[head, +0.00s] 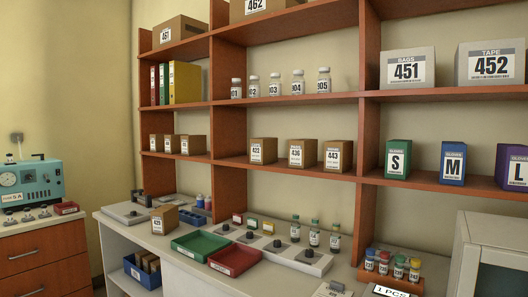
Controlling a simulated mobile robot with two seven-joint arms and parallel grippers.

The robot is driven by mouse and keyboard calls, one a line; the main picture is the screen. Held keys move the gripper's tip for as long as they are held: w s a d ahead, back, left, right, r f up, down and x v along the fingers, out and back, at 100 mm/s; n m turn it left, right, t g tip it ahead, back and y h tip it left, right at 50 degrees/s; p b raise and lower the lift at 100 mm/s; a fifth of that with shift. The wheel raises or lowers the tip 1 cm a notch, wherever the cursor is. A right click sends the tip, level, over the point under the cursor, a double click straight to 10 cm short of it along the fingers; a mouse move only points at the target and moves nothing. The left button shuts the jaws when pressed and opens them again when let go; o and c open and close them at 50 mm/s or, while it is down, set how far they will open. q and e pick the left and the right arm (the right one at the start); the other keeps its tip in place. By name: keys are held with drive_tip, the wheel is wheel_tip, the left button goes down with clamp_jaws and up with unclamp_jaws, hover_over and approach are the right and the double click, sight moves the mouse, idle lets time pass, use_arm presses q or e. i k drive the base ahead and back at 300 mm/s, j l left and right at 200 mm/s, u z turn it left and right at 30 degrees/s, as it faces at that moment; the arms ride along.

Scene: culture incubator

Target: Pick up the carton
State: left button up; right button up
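A small brown carton (165,219) with a white number label stands upright on the bench, left of the green tray; its number is too small to read surely. More small brown cartons stand on the shelves: 423 (263,150), 436 (301,153) and 443 (338,155) in the middle bay, and several in the left bay (171,144). Larger cartons marked 451 (407,68) and 452 (490,63) sit higher at right. Which carton is meant cannot be told. Neither of my grippers is in view.
A green tray (202,257) and a red tray (236,272) lie on the bench (180,263). Grey blocks with black knobs and several vials stand behind and right. A rack of coloured-cap jars (391,283) is at front right.

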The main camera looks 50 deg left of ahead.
sight(263, 151)
drive_tip(key=i+j+u, duration=0.1)
drive_tip(key=j+u, duration=0.15)
drive_tip(key=j, duration=1.6)
drive_tip(key=j+z, duration=0.1)
drive_tip(key=j, duration=0.8)
drive_tip(key=k+j+z, duration=0.15)
drive_tip(key=j, duration=0.75)
